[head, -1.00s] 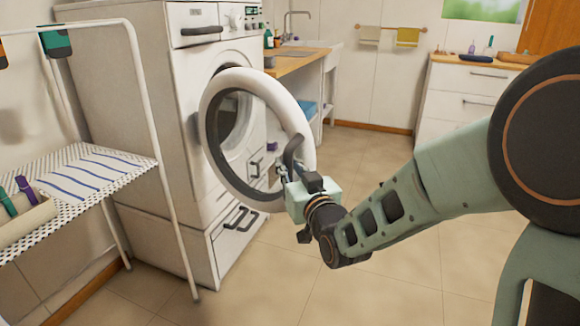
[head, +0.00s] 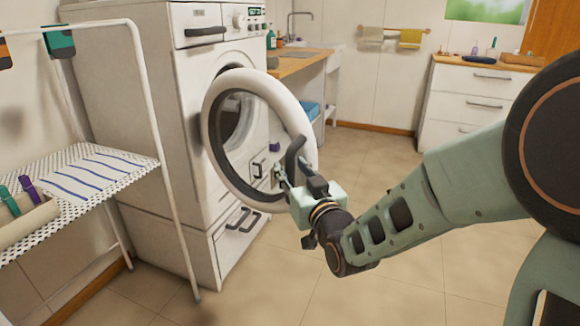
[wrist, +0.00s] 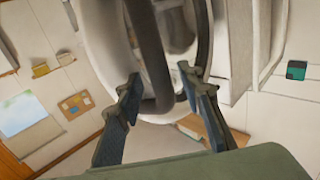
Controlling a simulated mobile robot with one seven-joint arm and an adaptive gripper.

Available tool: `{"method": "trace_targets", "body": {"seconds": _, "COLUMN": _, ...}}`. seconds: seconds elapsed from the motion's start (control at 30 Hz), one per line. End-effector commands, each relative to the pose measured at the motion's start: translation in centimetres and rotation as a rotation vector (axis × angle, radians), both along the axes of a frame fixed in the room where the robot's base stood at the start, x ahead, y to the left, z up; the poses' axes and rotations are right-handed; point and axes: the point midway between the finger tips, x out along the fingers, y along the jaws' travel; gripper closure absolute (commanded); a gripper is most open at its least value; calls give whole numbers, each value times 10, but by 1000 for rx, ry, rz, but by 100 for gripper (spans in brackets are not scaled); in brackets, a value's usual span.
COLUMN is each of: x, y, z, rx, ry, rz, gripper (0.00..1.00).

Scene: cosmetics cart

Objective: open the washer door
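The washer (head: 150,110) is a white front-loader at left centre in the head view. Its round door (head: 213,135), a white ring with a dark inner rim and clear glass, stands open, swung out from the drum opening. My gripper (head: 280,176) is at the handle's lower part. In the wrist view the dark handle (wrist: 150,60) runs between the two spread fingers of my gripper (wrist: 160,90). Gaps show beside it, so the fingers are not closed on it; slight contact cannot be told.
A white drying rack (head: 150,100) with a striped cloth stands at left, close before the washer. A wooden counter with a sink (head: 320,55) is behind, and a white drawer cabinet (head: 465,100) is at back right. The tiled floor (head: 250,295) in front is clear.

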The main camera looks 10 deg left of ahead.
Motion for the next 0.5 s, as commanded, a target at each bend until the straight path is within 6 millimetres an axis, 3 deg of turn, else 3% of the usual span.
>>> {"method": "trace_targets", "body": {"seconds": 0.3, "x": -41, "y": -26, "z": 1, "rx": -1, "ry": -3, "rz": 0, "gripper": 66}}
{"method": "trace_targets", "body": {"seconds": 0.5, "x": -50, "y": -32, "z": 1, "rx": 1, "ry": -2, "rz": 1, "gripper": 66}}
